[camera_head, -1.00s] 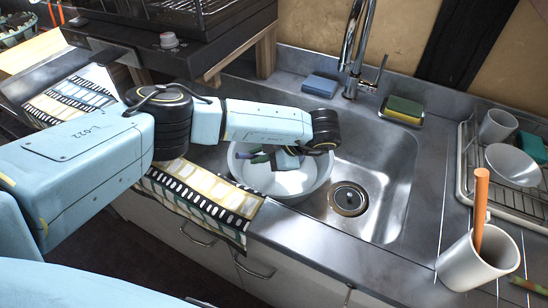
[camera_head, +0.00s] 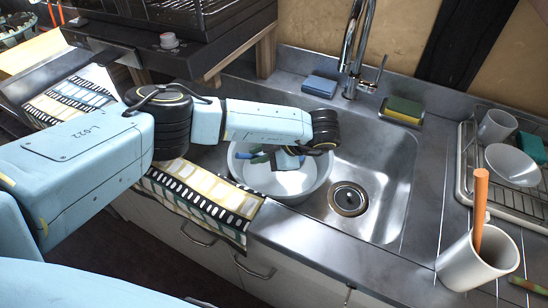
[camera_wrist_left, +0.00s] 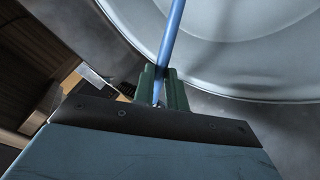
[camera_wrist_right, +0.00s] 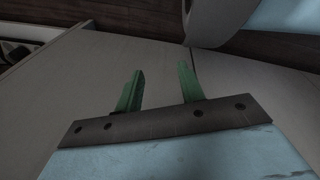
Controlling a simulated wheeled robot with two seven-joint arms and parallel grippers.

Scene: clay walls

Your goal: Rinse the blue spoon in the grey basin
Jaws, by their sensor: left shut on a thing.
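The grey basin (camera_head: 283,184) stands in the left part of the metal sink. My left gripper (camera_head: 270,157) is over the basin's open top, partly hidden by my wrist. The left wrist view shows its green fingers (camera_wrist_left: 160,82) shut on the handle of the blue spoon (camera_wrist_left: 172,38). The handle stretches away over the pale inside of the basin (camera_wrist_left: 235,55). The spoon's far end is out of that view, and I cannot tell whether it touches the basin. My right gripper (camera_wrist_right: 161,75) is open and empty, in front of plain cabinet fronts.
The tap (camera_head: 357,50) rises behind the sink, with a blue block (camera_head: 320,86) and a yellow-green sponge (camera_head: 404,107) beside it. The drain (camera_head: 348,198) is right of the basin. A white cup (camera_head: 470,262) and a dish rack (camera_head: 518,188) stand at right.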

